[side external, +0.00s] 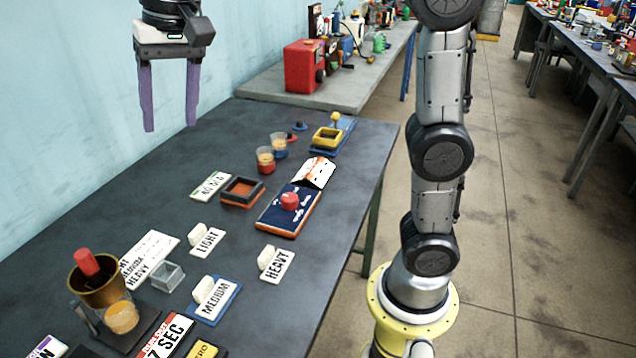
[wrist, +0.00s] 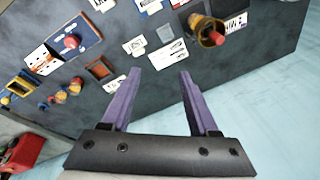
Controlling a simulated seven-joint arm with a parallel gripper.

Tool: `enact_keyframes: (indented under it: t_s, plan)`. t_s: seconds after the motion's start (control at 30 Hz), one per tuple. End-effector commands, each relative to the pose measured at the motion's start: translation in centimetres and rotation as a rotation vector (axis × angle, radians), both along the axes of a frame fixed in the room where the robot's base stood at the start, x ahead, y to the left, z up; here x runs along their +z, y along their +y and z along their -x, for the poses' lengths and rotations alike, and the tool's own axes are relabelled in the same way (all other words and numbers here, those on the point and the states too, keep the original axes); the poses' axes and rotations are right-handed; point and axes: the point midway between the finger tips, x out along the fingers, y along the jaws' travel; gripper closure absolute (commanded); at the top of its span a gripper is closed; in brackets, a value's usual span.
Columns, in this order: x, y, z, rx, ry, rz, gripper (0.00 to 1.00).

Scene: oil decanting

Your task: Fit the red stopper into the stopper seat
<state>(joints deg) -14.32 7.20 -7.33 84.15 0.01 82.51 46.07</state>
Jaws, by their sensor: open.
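A red cylinder that looks like the red stopper (side external: 86,262) stands tilted in the mouth of a brass cup (side external: 98,290) at the front left of the table. In the wrist view the red stopper (wrist: 217,38) sticks out of the brass cup (wrist: 203,24) at upper right. I cannot tell which part is the stopper seat; the cup's inside is hidden. My gripper (side external: 170,127) is open and empty, high above the table's back edge. Its purple fingers (wrist: 160,72) are spread apart in the wrist view, with nothing between them.
A red knob (side external: 289,201) sits on a blue board. A glass of amber liquid (side external: 122,316) stands beside the cup. An orange-lined tray (side external: 242,192), a small grey box (side external: 168,275), jars (side external: 266,160) and white label blocks (side external: 207,240) are spread about. The table's back left is clear.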

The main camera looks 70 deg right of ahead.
Motion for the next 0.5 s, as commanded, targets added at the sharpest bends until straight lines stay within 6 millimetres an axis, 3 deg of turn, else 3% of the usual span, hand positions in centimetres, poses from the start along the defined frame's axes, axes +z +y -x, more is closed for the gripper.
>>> enact_keyframes:
  t_s: [0.03, 0.23, 0.5]
  plan:
    - [-0.2, -1.4, 2.0, 0.034, -0.025, 0.009, 0.40]
    - [-3.0, -5.5, 9.0, 0.202, -0.121, 0.068, 0.40]
    - [-9.9, -8.7, 17.7, 0.408, -0.230, 0.183, 0.40]
